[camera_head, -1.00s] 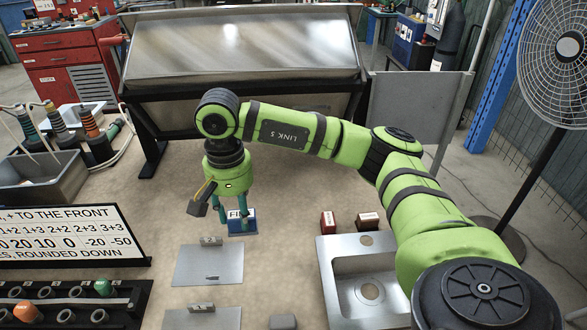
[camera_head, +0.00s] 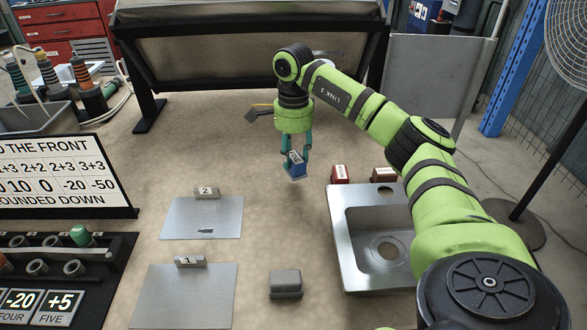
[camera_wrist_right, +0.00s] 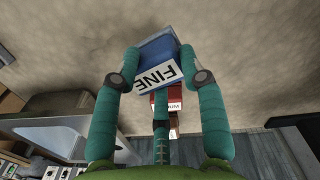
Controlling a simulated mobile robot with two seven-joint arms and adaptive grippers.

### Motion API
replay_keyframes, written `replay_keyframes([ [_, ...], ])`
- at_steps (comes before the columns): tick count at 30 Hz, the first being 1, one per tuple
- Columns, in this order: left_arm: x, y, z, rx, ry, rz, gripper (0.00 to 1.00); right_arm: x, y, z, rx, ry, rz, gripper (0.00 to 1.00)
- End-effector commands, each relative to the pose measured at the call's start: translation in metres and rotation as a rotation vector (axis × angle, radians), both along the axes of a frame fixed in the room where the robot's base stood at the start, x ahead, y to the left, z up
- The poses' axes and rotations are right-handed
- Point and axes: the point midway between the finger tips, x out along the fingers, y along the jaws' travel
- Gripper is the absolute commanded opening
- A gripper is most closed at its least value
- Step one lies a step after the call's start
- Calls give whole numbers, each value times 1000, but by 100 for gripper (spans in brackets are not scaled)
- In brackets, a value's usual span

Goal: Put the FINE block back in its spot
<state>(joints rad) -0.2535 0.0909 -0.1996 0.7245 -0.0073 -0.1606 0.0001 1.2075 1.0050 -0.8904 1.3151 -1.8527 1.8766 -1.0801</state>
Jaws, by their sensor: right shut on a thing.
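The blue FINE block (camera_head: 296,164), with a white label, is held in my right gripper (camera_head: 295,158) above the table, left of the red block. In the right wrist view the FINE block (camera_wrist_right: 153,62) sits between the teal fingers of the right gripper (camera_wrist_right: 158,70), its label facing the camera. A red block (camera_head: 340,174) and a brown-red block (camera_head: 384,175) stand in a row behind the sink; the red block also shows in the right wrist view (camera_wrist_right: 168,100) beyond the FINE block. My left gripper is not in view.
A steel sink (camera_head: 345,235) stands at right. Metal plates numbered 2 (camera_head: 200,222) and 1 (camera_head: 185,300) lie at left centre. A grey block (camera_head: 286,282) lies left of the sink. A score board (camera_head: 60,180) and peg rack (camera_head: 120,255) are at far left.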

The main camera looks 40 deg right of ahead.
Motion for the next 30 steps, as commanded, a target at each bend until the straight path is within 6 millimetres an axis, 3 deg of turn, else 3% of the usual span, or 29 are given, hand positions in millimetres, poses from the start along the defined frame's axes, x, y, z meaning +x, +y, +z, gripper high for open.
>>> replay_keyframes([
  [12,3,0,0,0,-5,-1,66,0,0,-45,1,1,2,6],
  [24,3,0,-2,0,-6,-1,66,0,1,-51,1,0,3,6],
  [25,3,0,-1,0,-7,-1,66,0,1,-51,1,0,3,49],
  [26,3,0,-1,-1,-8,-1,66,0,1,-51,1,-1,3,61],
  [30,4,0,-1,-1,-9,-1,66,0,1,-51,1,0,3,65],
])
